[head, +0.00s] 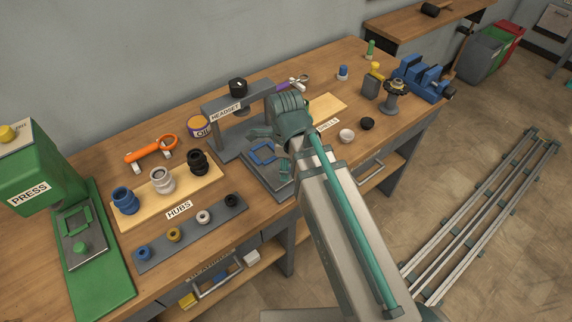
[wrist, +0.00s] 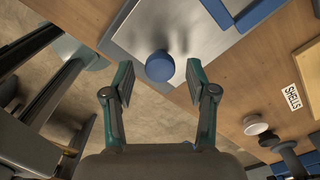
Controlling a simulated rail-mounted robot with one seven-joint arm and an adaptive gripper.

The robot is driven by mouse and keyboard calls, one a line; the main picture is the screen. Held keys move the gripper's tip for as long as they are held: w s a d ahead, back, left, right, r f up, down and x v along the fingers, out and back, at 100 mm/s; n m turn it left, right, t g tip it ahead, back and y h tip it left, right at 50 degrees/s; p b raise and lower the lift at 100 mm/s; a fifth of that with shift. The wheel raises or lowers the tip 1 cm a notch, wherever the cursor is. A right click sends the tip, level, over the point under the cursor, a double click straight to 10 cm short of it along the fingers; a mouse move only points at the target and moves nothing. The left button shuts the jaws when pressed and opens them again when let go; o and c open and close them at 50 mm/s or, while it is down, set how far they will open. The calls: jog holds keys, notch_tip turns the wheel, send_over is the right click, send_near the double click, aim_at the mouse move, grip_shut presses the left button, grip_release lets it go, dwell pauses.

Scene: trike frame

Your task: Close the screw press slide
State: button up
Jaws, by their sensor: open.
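The grey screw press (head: 214,124), labelled HEADSET, stands at the back middle of the bench, with a black knob (head: 238,86) on top. Its slide, a grey plate (head: 256,178) with a blue square frame (head: 263,153), is out in front of the arch. In the wrist view the plate (wrist: 135,30) carries a round blue knob (wrist: 159,66) near its edge. My gripper (wrist: 159,88) is open and empty, its fingers on either side of the knob and apart from it. In the head view my arm hides the knob and part of the plate.
A green press (head: 98,250) stands at the left. Hubs sit on a wooden board (head: 200,185) and a grey strip (head: 190,232) left of the slide. A SHELLS board (head: 330,107), small cups and a blue vise (head: 420,78) are to the right.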

aim_at(270, 158)
grip_shut()
dwell(0.3)
jog(key=shift+w, duration=0.1)
jog(key=w+a, duration=0.1)
jog(key=w, duration=0.1)
jog(key=w+a, duration=0.4)
jog(key=shift+w+p, duration=0.4)
jog(key=shift+s+d, duration=0.1)
grip_release()
